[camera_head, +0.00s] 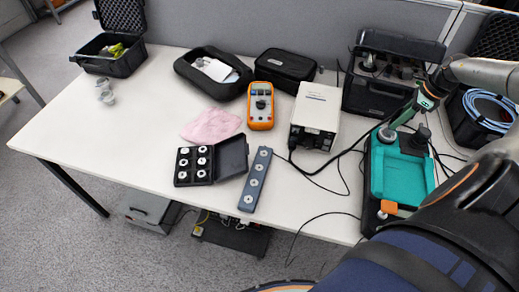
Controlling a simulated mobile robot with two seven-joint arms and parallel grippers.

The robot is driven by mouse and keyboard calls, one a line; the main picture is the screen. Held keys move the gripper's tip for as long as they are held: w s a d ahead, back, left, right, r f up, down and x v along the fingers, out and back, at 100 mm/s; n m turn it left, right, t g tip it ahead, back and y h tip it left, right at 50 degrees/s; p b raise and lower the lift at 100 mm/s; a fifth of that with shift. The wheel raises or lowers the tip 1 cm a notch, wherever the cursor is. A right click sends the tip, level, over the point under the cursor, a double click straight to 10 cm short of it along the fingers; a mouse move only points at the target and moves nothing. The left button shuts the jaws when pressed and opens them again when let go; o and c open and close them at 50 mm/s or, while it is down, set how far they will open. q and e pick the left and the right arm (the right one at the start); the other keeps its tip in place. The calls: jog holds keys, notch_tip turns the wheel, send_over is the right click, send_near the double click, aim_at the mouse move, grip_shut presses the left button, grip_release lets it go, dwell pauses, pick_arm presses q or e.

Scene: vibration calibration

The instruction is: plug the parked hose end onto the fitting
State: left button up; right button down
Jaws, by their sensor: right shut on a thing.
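My right gripper (393,124) comes in from the upper right, its green-edged fingers pointing down and left at the far left corner of the teal-topped unit (401,177). It is shut on what appears to be the hose end; the piece is small and mostly hidden by the fingers. A grey round piece (387,135) shows at the fingertips; I cannot tell whether it is the fitting or part of the hose end. My left gripper is not in view.
Black cables run across the table (120,130) from the white box (317,112) to the unit. Behind are an open black case (378,96) and a blue coiled hose (488,109). The left of the table is mostly clear.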

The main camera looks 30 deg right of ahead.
jog(key=shift+a+m+h+p, duration=0.1)
jog(key=shift+m+h+p, duration=0.2)
jog(key=shift+m+p, duration=0.8)
jog(key=shift+m+p, duration=0.3)
jog(key=shift+m, duration=0.2)
jog(key=c, duration=0.6)
grip_release()
jog(key=shift+a+v, duration=0.2)
jog(key=shift+v, duration=2.3)
jog(key=shift+s+d, duration=0.1)
jog(key=shift+d, duration=0.05)
jog(key=shift+r, duration=0.1)
